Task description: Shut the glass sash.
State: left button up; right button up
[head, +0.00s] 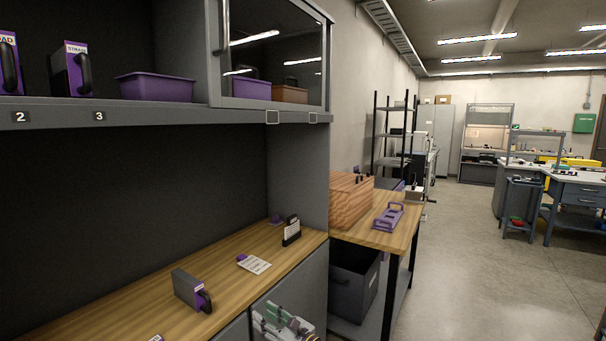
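The glass sash (290,55) is a grey-framed pane at the right end of the upper cabinet. A pale upright bar (226,20) shows near its left edge. The pane covers the right part of the shelf, where a purple bin (251,89) and a brown bin (289,94) show behind it. The shelf to its left is uncovered. My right gripper (284,322) is low at the bottom edge, in front of the lower cabinet, well below the sash and apart from it. Its fingers are too unclear to tell open from shut. My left gripper is out of view.
The uncovered shelf holds a purple bin (155,87) and black-handled cases (72,70). The wooden counter (120,310) bears a dark case (190,290), a card (254,264) and a black holder (291,231). A side table (400,238) stands to the right.

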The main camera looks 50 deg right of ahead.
aim_at(216, 100)
jog(key=k+l+z, duration=0.1)
jog(key=z, duration=0.3)
jog(key=k+l+z, duration=0.1)
jog(key=l+z, duration=0.35)
jog(key=z, duration=0.3)
